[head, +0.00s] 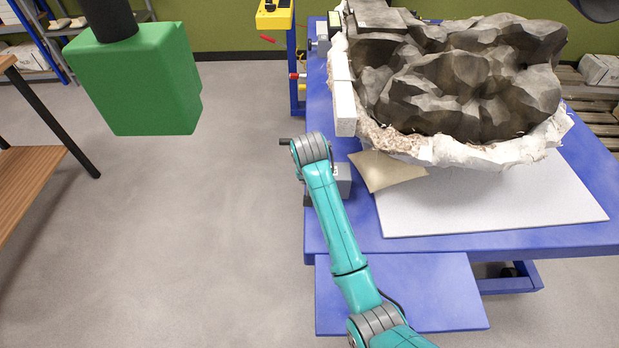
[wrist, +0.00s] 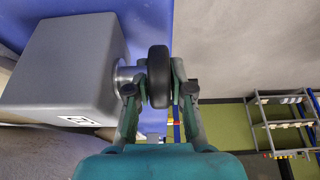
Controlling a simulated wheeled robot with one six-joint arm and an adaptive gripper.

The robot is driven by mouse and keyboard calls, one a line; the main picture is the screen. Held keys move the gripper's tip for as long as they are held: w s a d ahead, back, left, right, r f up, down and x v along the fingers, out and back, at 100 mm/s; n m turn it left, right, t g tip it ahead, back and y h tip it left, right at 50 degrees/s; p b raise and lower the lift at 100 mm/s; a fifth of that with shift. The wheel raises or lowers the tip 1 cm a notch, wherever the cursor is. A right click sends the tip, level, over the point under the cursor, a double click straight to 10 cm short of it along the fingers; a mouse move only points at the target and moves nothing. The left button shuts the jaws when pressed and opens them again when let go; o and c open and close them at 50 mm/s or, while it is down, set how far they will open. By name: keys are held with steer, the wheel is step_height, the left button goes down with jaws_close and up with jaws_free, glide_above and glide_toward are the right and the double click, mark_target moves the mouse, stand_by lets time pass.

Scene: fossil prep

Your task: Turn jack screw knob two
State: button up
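In the wrist view a black round knob (wrist: 159,77) is seen edge-on, on a short silver shaft from a grey jack block (wrist: 65,70). The block has a small white tag (wrist: 78,121) whose mark I cannot read surely. My gripper (wrist: 160,66) has one finger on each side of the knob, the fingertips close in against it. It looks shut on the knob, with the left finger beside the shaft. In the head view the grey block (head: 343,178) sits at the table's left edge, partly behind my wrist, which hides the knob and fingers.
A large dark fossil (head: 470,80) in a white plaster jacket (head: 500,153) lies on the blue table (head: 440,246). A tan pad (head: 388,172) is under its near corner. Another grey jack block (head: 322,32) stands farther back. A green box-like thing (head: 135,80) hangs at upper left. Floor at left is clear.

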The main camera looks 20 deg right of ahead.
jaws_close()
steer(key=t+h, duration=0.1)
steer(key=t, duration=0.3)
steer(key=shift+s, duration=0.2)
steer(key=shift+a+t+h, duration=0.1)
steer(key=shift+t+h, duration=0.5)
steer(key=shift+t, duration=0.9)
steer(key=shift+o, duration=1.9)
jaws_free()
